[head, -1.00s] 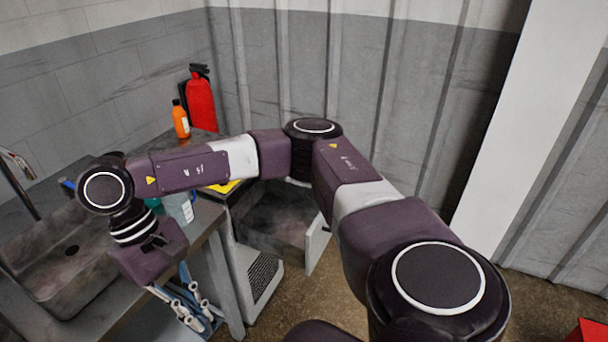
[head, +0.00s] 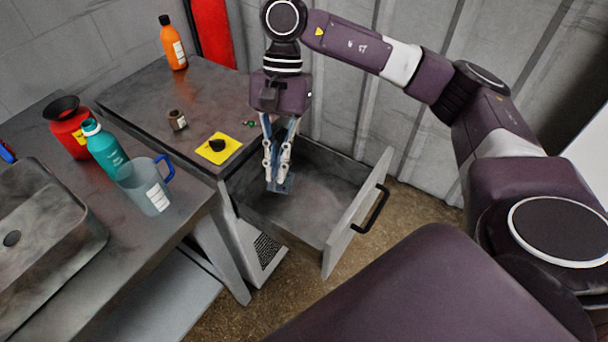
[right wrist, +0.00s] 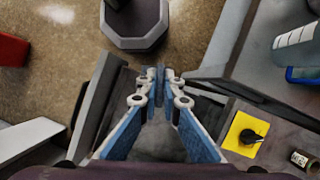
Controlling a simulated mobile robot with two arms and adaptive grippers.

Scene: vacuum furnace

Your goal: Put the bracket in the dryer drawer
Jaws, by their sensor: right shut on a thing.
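My right gripper (head: 280,180) points down over the left part of the open dryer drawer (head: 340,222). It is shut on a small grey-blue piece, the bracket (head: 284,186), at its fingertips. In the right wrist view the right gripper (right wrist: 161,78) shows the bracket only as a thin strip (right wrist: 160,85) between the fingertips. The drawer is pulled out, its inside looks empty, and its front panel has a black handle. I cannot tell whether the bracket touches the drawer floor. My left gripper is out of view.
The cabinet top beside the drawer holds a yellow pad (head: 218,148) with a dark piece, a small brown jar (head: 177,121) and an orange bottle (head: 173,45). A measuring jug (head: 146,188), teal bottle (head: 104,148) and red container (head: 70,132) stand by the sink (head: 45,215).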

